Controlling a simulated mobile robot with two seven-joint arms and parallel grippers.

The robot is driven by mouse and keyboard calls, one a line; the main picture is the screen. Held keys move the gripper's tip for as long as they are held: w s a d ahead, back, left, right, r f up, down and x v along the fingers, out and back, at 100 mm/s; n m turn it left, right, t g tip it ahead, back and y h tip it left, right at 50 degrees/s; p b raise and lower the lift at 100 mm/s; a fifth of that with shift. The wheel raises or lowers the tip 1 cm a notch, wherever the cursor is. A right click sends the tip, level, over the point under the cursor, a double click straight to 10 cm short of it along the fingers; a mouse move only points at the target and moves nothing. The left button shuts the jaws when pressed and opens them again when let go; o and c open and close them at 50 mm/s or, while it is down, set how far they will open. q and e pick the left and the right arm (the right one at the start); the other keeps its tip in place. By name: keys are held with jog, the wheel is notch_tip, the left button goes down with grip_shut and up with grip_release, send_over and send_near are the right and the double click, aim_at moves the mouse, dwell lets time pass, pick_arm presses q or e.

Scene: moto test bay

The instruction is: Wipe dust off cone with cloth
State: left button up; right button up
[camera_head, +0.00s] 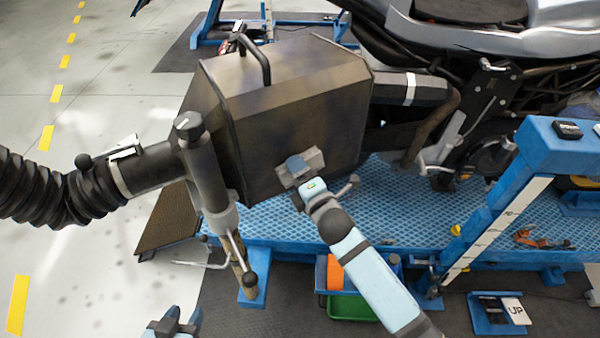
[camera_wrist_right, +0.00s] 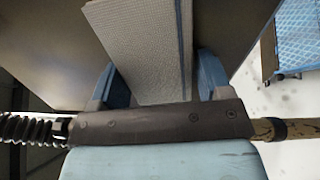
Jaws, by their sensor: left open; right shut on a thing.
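The cone (camera_head: 300,115) is a large, dark, box-like hood in the middle of the head view. Brownish, uneven smudges show on its faces. My right gripper (camera_head: 297,172) is at the lower front face of the cone, shut on a grey folded cloth (camera_head: 314,159). In the right wrist view the cloth (camera_wrist_right: 140,45) stands out between the two blue fingers, toward the dark cone surface (camera_wrist_right: 45,45). I cannot tell whether the cloth touches the cone. My left gripper (camera_head: 172,322) is open and empty at the bottom edge, well below the cone.
A black ribbed hose (camera_head: 40,188) and a grey post (camera_head: 205,165) adjoin the cone's left side. A motorcycle (camera_head: 470,70) stands behind right on a blue platform (camera_head: 390,215). A blue measuring frame (camera_head: 505,195) stands at right. Orange and green bins (camera_head: 350,305) sit below.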

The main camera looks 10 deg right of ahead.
jog(key=shift+r+p, duration=2.15)
jog(key=shift+r, duration=0.35)
jog(key=shift+r+p, duration=1.65)
jog(key=shift+r, duration=0.1)
jog(key=shift+s+d+f, duration=0.15)
jog(key=shift+s, duration=0.3)
jog(key=p, duration=0.1)
send_near(293, 140)
jog(key=shift+w, duration=0.7)
jog(key=shift+f, duration=0.1)
jog(key=shift+v, duration=1.45)
